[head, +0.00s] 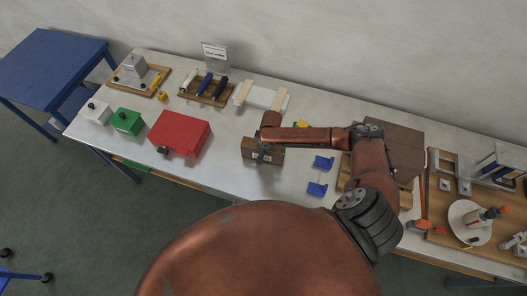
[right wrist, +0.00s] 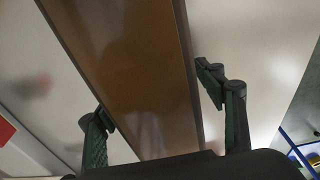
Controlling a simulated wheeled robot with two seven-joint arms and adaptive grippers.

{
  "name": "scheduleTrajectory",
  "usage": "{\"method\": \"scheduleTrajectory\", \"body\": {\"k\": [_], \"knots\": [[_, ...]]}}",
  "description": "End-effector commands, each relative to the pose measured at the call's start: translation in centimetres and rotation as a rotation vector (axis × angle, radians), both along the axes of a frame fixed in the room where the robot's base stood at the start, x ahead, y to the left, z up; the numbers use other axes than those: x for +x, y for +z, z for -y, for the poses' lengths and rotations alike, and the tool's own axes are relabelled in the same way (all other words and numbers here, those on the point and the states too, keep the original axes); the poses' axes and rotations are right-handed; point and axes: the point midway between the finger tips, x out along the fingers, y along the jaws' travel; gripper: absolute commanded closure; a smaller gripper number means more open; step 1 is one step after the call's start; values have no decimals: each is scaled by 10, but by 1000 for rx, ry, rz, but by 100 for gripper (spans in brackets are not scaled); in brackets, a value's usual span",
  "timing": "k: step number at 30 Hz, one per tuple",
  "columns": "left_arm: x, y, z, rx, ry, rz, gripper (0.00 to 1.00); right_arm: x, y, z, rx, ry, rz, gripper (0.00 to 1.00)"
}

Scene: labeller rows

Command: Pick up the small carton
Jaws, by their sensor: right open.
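A small brown carton (head: 249,149) stands near the front edge of the table, left of the blue brackets. My right gripper (head: 262,156) is over it, reaching down from above, and hides part of it. In the right wrist view the carton's brown face (right wrist: 135,75) runs between the two fingers of the right gripper (right wrist: 155,95). One finger is on each side, and the gripper is open. Whether either finger touches the carton is hard to tell. My left gripper is not in view.
A red box (head: 180,132) stands to the left, with a green box (head: 127,121) and a white box (head: 95,112) beyond it. Two blue brackets (head: 320,175) lie to the right. A larger brown box (head: 405,145) is behind my arm. A tool rack (head: 207,88) stands at the back.

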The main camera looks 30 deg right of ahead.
Motion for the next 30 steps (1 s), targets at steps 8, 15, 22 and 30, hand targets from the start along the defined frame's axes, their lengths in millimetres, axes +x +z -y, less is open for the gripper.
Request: {"method": "scheduleTrajectory", "body": {"k": [8,15,22,30], "knots": [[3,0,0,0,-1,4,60,0,0,0,1,0,-1,47],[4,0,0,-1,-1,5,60,0,0,0,1,0,-1,64],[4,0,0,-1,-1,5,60,0,1,0,0,0,0,80],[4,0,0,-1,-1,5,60,0,1,0,1,1,1,85]]}}
